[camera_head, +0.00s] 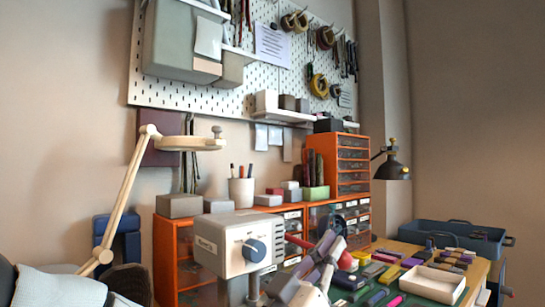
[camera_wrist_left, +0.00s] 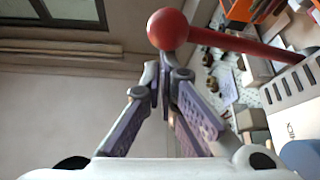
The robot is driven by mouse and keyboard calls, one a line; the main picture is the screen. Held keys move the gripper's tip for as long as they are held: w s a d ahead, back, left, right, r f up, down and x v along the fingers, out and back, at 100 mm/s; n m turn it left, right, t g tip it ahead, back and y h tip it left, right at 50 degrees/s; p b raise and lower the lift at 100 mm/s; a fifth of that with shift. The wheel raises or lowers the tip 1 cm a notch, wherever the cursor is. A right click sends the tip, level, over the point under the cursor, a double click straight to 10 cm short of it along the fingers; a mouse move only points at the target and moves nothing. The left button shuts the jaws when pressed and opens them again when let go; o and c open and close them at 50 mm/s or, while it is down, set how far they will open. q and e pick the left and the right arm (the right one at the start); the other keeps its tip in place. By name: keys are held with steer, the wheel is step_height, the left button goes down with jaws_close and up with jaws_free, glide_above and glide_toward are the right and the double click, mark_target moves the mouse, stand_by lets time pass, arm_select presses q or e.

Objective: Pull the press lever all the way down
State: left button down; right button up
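The press (camera_head: 222,247) is a pale grey box with a blue round knob, standing at the lower middle of the head view. Its red lever (camera_head: 299,242) sticks out to the right, tilted slightly down, and passes behind my left gripper (camera_head: 329,243). In the left wrist view the lever's red ball (camera_wrist_left: 168,28) is just past the fingertips, and its rod (camera_wrist_left: 238,43) runs right toward the press (camera_wrist_left: 294,100). My left gripper (camera_wrist_left: 165,62) looks shut, its fingertips together at the ball. I cannot tell if they touch it. My right gripper is not in view.
Orange drawer cabinets (camera_head: 353,165) stand behind the press. A green mat with several coloured blocks, a cream tray (camera_head: 432,284) and a blue toolbox (camera_head: 452,235) lie to the right. A beige lamp (camera_head: 124,205) rises at left. A black lamp (camera_head: 391,165) hangs at right.

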arm_select(q)
steer(key=shift+d+f, duration=0.1)
steer(key=shift+f, duration=0.3)
step_height(320, 180, up, 5)
steer(key=p, duration=0.3)
steer(key=v, duration=1.1)
steer(key=shift+w+a+b, duration=0.25)
steer(key=shift+a+b, duration=0.05)
steer(key=shift+b, duration=0.05)
steer(key=shift+r, duration=0.1)
